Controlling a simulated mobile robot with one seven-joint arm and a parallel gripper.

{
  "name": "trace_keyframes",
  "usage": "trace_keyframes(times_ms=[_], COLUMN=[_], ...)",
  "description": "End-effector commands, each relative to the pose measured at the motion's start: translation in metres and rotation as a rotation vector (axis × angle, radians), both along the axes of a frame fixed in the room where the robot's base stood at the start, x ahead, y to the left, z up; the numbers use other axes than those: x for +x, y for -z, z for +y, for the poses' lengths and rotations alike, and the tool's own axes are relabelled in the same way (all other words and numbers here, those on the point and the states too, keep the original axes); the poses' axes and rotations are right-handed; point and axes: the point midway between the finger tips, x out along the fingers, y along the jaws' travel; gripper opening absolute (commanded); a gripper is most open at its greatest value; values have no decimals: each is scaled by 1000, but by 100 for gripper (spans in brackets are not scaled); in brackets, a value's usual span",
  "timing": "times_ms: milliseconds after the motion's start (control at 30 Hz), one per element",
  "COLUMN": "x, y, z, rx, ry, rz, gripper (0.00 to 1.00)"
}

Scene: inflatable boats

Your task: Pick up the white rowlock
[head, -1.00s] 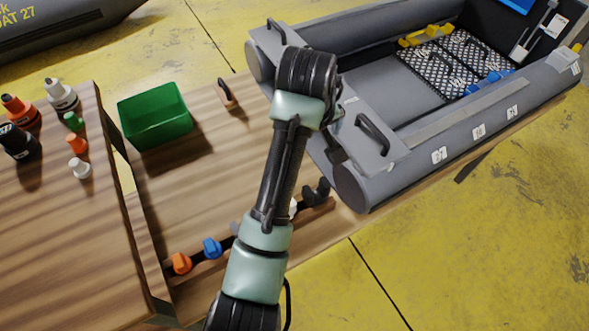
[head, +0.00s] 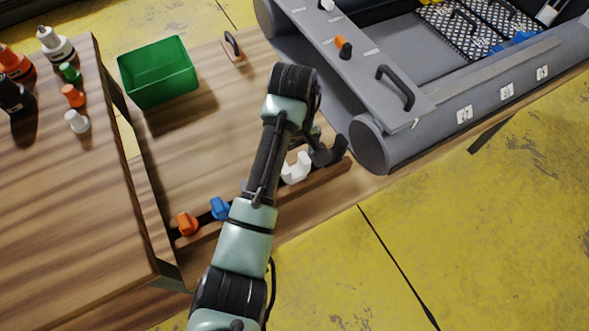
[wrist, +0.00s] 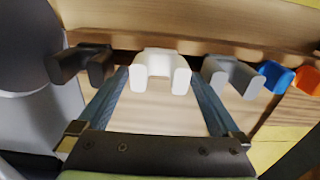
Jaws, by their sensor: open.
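The white rowlock (head: 296,168) is a U-shaped piece on the long wooden rack strip. In the wrist view the white rowlock (wrist: 160,64) is near the middle, its two prongs facing me. My gripper (wrist: 160,82) is open and empty, with one finger on each side of the white rowlock. I cannot tell whether the fingers touch it. In the head view the jaws are mostly hidden behind my arm.
A dark rowlock (wrist: 82,64) and a grey rowlock (wrist: 230,74) sit close on either side. Blue (head: 220,208) and orange (head: 187,223) rowlocks are further left. A green bin (head: 158,72) and the grey boat (head: 372,146) stand beyond the rack.

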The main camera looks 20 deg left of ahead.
Motion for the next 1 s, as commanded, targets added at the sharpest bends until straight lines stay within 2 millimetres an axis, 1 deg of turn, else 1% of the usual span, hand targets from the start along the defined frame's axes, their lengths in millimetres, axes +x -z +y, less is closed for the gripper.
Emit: trace_keyframes(times_ms=[33, 100, 200, 300, 500, 533, 667, 700, 767, 800, 867, 900, 967, 1000], x=[-3, -4, -3, -3, -3, -3, -3, -3, -3, -3, -3, -3, -3, -2], y=[12, 22, 34, 39, 39, 39, 39, 39, 39, 39, 39, 39, 39, 38], z=[-2, -5, -4, -4, -4, -4, -4, -4, -4, -4, -4, -4, -4, -4], rx=[-2, -1, 0, 1, 0, 0, 0, 0, 0, 0, 0, 0, 0, 1], ry=[-1, -1, -2, -2, -1, -1, -1, -1, -1, -1, -1, -1, -1, -1], rz=[4, 3, 3, 1, 0, 0, 0, 0, 0, 0, 0, 0, 0, -1], gripper=[100, 100, 100, 100, 100, 98, 75, 68, 57, 50, 39, 32, 22, 22])
